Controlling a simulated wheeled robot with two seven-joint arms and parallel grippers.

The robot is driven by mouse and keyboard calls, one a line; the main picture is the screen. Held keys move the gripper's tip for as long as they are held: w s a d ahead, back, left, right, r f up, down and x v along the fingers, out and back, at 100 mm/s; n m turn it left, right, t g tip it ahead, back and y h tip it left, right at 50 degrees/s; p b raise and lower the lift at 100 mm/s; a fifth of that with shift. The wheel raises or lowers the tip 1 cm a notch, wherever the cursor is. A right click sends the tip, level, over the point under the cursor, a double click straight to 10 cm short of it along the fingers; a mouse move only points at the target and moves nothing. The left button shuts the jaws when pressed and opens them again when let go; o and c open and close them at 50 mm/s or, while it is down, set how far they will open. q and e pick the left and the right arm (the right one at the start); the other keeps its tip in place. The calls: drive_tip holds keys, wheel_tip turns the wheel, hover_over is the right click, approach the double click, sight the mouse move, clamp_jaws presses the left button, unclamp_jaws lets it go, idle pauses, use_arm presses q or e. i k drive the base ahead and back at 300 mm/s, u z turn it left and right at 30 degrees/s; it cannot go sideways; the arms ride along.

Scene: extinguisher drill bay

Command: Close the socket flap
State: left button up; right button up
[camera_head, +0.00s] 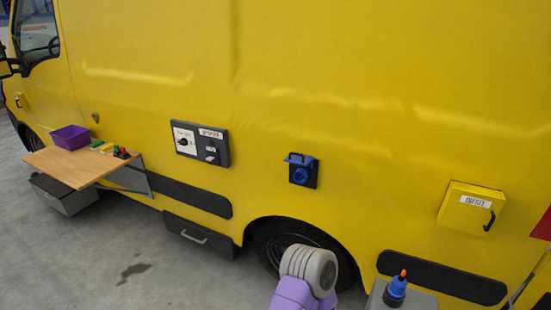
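The blue socket (300,175) sits on a dark backplate on the side of the yellow van, near the middle of the view. Its blue flap (299,159) is open, sticking out from the top of the socket. A purple and grey part of my arm shows at the bottom centre, below the socket and apart from it. Neither of my grippers is in view.
A dark panel (200,143) with a knob is left of the socket, a yellow labelled box (471,207) right. A wooden shelf (77,161) carries a purple bin (70,138). A blue, orange-tipped object (396,290) stands on a grey box (415,300). A drawer (197,234) is low on the van.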

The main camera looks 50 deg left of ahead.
sight(297, 158)
drive_tip(key=u, duration=1.4)
drive_tip(key=k, duration=0.4)
drive_tip(key=u, duration=0.95)
drive_tip(key=i, duration=1.35)
drive_tip(key=z, duration=0.7)
drive_tip(key=i, duration=0.95)
drive_tip(key=z, duration=0.85)
